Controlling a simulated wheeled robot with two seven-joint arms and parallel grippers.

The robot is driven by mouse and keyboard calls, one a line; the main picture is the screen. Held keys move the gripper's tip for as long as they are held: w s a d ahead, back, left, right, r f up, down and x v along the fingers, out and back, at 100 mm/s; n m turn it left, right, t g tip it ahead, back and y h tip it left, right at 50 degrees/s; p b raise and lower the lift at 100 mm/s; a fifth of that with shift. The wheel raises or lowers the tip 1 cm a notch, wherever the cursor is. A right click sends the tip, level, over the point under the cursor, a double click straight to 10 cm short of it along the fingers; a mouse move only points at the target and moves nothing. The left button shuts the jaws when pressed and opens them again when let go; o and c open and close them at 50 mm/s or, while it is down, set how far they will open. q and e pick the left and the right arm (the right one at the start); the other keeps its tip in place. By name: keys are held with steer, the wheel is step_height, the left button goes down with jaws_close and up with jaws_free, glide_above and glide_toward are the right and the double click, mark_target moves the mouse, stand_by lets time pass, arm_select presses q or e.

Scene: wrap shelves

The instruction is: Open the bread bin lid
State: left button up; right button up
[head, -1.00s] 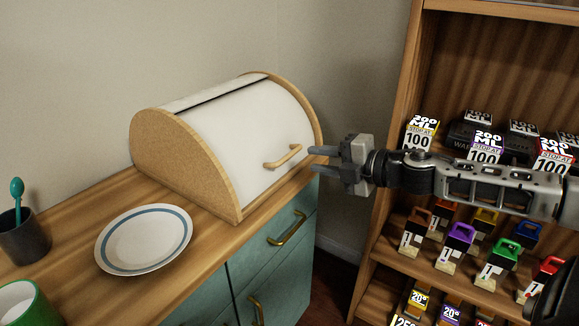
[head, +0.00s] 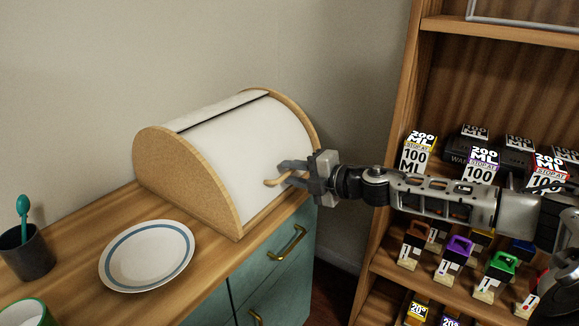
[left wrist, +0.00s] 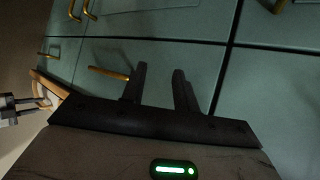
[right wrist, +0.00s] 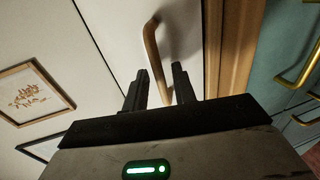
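The bread bin (head: 238,150) stands on the wooden counter, with a white curved lid and cork-coloured side panels. The lid looks closed, with a dark slit along its top. Its wooden handle (head: 272,183) is low on the front; it also shows in the right wrist view (right wrist: 152,45). My right gripper (head: 288,172) is at the handle, its fingers apart (right wrist: 160,85) and the handle's lower end between them. I cannot tell whether they touch it. My left gripper (left wrist: 160,80) is open and empty, facing teal cabinet fronts; it is outside the head view.
A plate (head: 147,256) with a blue ring lies left of the bin. A dark cup (head: 28,258) with a teal spoon and a green cup (head: 27,314) are farther left. A wooden shelf (head: 392,150) with labelled items stands at right. Brass handles (head: 287,243) stick out below the counter.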

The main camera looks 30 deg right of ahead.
steer(key=shift+w+a+f, duration=0.15)
steer(key=shift+w+a, duration=0.15)
steer(key=shift+w, duration=0.3)
jaws_close()
